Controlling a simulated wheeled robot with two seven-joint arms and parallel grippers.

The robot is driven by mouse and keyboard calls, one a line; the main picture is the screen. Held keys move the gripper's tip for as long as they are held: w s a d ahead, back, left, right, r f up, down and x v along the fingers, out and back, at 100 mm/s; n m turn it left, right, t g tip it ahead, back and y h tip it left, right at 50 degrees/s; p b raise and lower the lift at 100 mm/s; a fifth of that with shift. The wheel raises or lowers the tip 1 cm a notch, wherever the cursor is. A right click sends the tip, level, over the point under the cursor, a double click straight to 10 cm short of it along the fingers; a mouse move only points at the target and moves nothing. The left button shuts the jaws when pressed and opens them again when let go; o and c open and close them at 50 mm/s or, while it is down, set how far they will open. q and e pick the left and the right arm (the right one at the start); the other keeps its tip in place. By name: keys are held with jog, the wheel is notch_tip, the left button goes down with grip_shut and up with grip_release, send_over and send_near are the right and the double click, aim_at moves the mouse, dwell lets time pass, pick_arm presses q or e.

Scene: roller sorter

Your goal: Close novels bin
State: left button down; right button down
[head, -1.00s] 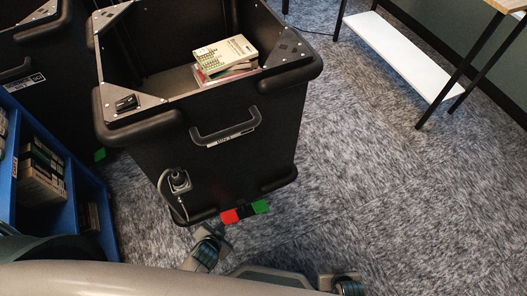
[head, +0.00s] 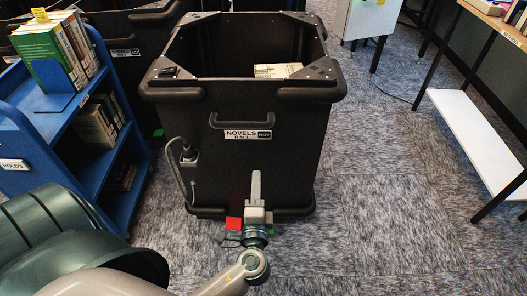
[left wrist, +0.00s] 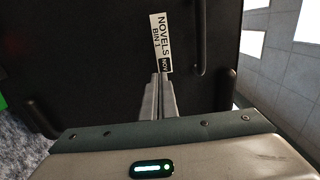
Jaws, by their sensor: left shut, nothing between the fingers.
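The novels bin (head: 222,160) is a tall black bin with an open top. Its front carries a handle and a label reading NOVELS BIN 1 (head: 248,134). A few books (head: 278,71) show inside it. My left gripper (head: 256,178) is shut and empty, upright in front of the lower part of the bin's front. A red pedal (head: 234,223) shows at the bin's foot beside it; a bit of green (head: 271,229) is partly hidden behind the gripper. In the left wrist view the shut fingers (left wrist: 158,82) point at the bin front (left wrist: 95,60) below the label (left wrist: 161,42). I cannot tell whether they touch it.
A blue book cart (head: 92,150) stands close at the left, holding several books. Other black bins (head: 135,45) stand behind. A table (head: 500,25) with a white lower shelf (head: 470,130) is at the right. The carpet (head: 390,220) right of the bin is clear.

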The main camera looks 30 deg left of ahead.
aim_at(258, 138)
pick_arm(q)
jog(key=shift+a+f, duration=0.1)
jog(key=shift+a, duration=0.05)
pick_arm(e)
jog(key=shift+a, duration=0.1)
pick_arm(q)
jog(key=shift+w, duration=0.15)
